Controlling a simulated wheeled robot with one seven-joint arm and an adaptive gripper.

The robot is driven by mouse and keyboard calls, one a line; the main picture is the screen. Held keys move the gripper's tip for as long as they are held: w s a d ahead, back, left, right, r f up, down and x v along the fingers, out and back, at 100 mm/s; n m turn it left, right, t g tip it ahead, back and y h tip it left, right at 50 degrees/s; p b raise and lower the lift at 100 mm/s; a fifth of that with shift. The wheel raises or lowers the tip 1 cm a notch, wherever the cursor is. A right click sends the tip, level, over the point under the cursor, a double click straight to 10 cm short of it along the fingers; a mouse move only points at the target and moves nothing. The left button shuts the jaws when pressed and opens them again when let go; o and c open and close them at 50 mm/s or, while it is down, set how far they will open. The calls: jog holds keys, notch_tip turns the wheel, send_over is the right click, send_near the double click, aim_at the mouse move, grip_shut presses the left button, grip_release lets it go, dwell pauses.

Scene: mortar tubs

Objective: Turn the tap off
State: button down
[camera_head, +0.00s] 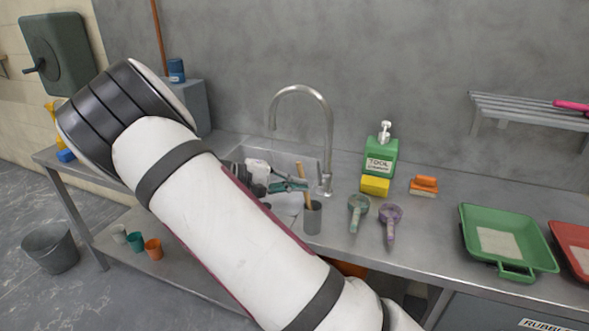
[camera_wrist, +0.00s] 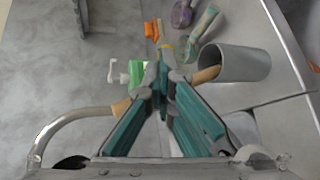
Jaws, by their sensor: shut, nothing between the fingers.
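The tap (camera_head: 330,140) is a tall silver gooseneck at the back of the sink (camera_head: 284,161), with its spout curving left over the basin. Its base stands right of the sink, and a small lever by the base is too small to read. I cannot make out a water stream. In the wrist view the curved tap pipe (camera_wrist: 75,118) crosses the left side. My gripper (camera_head: 303,186) has teal fingers, closed together and empty, in front of the tap base by a wooden handle. In the wrist view my gripper's fingertips (camera_wrist: 163,84) meet in the middle and hide the tap base.
A grey cup (camera_head: 312,217) holding the wooden handle (camera_head: 304,180) stands close to my gripper. A green tray (camera_head: 547,250) is farther right.

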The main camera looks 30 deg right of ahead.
aim_at(320, 177)
jog(key=w+a+f+n+t+h+b, duration=0.1)
jog(key=w+a+f+n+t+h, duration=0.15)
jog(key=w, duration=0.35)
jog(key=w+a+f+n+t+h, duration=0.1)
jog(key=w+a+f+t+h, duration=0.15)
jog(key=w, duration=0.45)
jog(key=s+d+r+p, duration=0.1)
jog(key=s+d+p, duration=0.1)
jog(key=d, duration=1.1)
jog(key=shift+s+d+p, duration=0.2)
jog(key=shift+d+p, duration=0.15)
jog(key=shift+d, duration=0.05)
